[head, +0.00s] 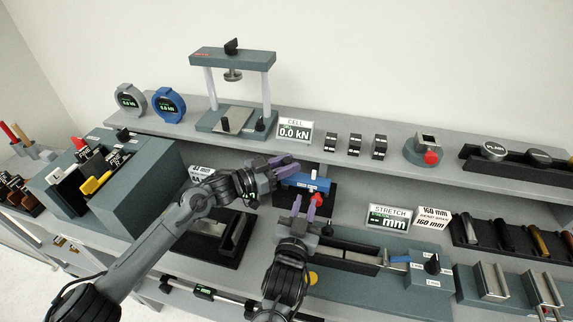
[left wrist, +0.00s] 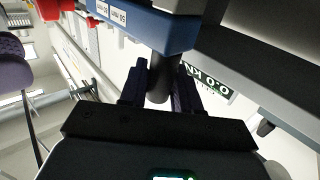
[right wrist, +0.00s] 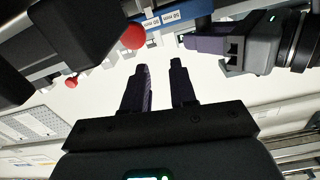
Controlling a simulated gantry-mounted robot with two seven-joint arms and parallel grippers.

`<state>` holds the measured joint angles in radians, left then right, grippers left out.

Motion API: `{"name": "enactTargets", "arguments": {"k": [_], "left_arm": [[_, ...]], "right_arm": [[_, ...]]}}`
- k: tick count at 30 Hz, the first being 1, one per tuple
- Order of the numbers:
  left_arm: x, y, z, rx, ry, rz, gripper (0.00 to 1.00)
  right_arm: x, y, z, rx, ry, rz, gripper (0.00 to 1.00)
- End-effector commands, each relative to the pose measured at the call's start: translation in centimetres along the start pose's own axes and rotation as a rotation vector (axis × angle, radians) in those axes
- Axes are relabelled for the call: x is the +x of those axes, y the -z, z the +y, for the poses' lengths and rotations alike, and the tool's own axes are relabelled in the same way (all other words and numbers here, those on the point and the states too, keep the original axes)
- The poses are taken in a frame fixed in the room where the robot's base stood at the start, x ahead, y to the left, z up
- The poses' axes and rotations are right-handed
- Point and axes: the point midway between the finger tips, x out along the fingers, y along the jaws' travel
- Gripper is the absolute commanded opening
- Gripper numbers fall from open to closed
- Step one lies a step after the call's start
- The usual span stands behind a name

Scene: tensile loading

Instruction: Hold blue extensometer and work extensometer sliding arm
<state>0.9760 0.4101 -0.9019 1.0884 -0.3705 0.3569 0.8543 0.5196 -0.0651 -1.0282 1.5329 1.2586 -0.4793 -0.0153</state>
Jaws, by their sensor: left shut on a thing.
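The blue extensometer (head: 305,182) is near the middle of the head view, at the front edge of the raised shelf. In the left wrist view its blue body (left wrist: 150,25) has a dark round grip (left wrist: 160,78) between my fingers. My left gripper (head: 286,168) is shut on that grip. My right gripper (head: 303,206) is open and empty, just below and in front of the extensometer. In the right wrist view a red ball knob (right wrist: 132,37) is beyond the fingertips, near the labelled blue body (right wrist: 170,24). A red part (head: 318,199) also shows in the head view. The sliding arm is hard to make out.
A load frame (head: 234,58) and a cell display (head: 294,132) stand on the raised shelf (head: 340,133). A stretch display (head: 388,218) stands right of my right gripper. A long tray (head: 345,257) lies in front, with racks of dark cylinders at the right.

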Motion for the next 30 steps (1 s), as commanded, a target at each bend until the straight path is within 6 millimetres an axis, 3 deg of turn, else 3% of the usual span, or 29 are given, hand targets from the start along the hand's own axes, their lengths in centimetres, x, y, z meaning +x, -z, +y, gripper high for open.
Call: {"name": "enactTargets", "arguments": {"k": [1, 5, 11, 16, 21, 24, 26, 30], "left_arm": [[0.0, 0.0, 0.0, 0.000, 0.000, 0.000, 0.00], [0.0, 0.0, 0.0, 0.000, 0.000, 0.000, 0.00], [0.0, 0.0, 0.0, 0.000, 0.000, 0.000, 0.00], [0.0, 0.0, 0.0, -0.001, 0.000, 0.000, 0.00], [0.0, 0.0, 0.0, 0.000, 0.000, 0.000, 0.00], [0.0, 0.0, 0.0, 0.000, 0.000, 0.000, 0.00], [0.0, 0.0, 0.0, 0.000, 0.000, 0.000, 0.00], [0.0, 0.0, 0.0, 0.000, 0.000, 0.000, 0.00]], "right_arm": [[0.1, 0.2, -0.2, -0.002, 0.006, 0.009, 0.18], [0.4, 1.6, -1.4, -0.008, 0.044, 0.062, 0.00], [0.5, 6.1, -5.9, -0.036, 0.200, 0.242, 0.00], [-0.9, 10.8, -12.1, -0.074, 0.450, 0.460, 0.00], [-4.5, 13.7, -19.0, -0.141, 0.822, 0.656, 0.00], [-7.2, 13.3, -22.3, -0.209, 1.115, 0.715, 0.00], [-8.5, 12.3, -23.4, -0.257, 1.290, 0.707, 0.00], [-9.8, 9.0, -22.9, -0.382, 1.659, 0.560, 0.00]]}}
